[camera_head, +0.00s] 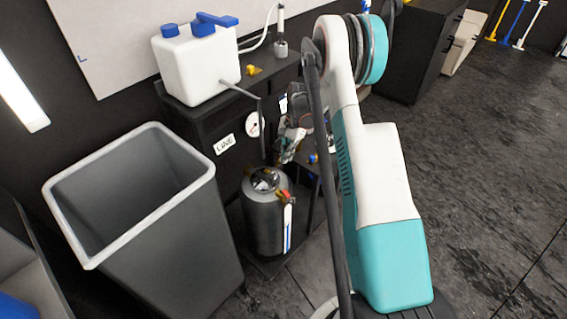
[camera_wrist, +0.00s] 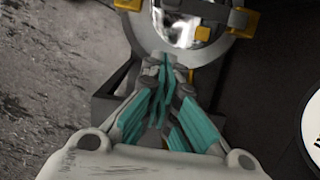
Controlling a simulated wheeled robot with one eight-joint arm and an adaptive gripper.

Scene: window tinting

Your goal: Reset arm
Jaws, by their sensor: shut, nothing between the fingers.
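My gripper (camera_wrist: 165,66) shows in the wrist view with its teal and grey fingers drawn together and nothing between them. In the head view my gripper (camera_head: 286,155) is small and partly hidden, in front of the black stand and above the dark canister (camera_head: 266,218). My white and teal arm fills the right of centre in the head view. In the wrist view a round shiny metal top with yellow fittings (camera_wrist: 190,28) lies just beyond the fingertips. I cannot tell whether the fingertips touch it.
A black stand (camera_head: 200,122) carries a white jug with blue caps (camera_head: 197,62), a gauge (camera_head: 254,124) and a label. A large grey bin (camera_head: 165,235) stands at the left. Dark cabinets (camera_head: 415,50) stand at the back right. The floor at the right is clear.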

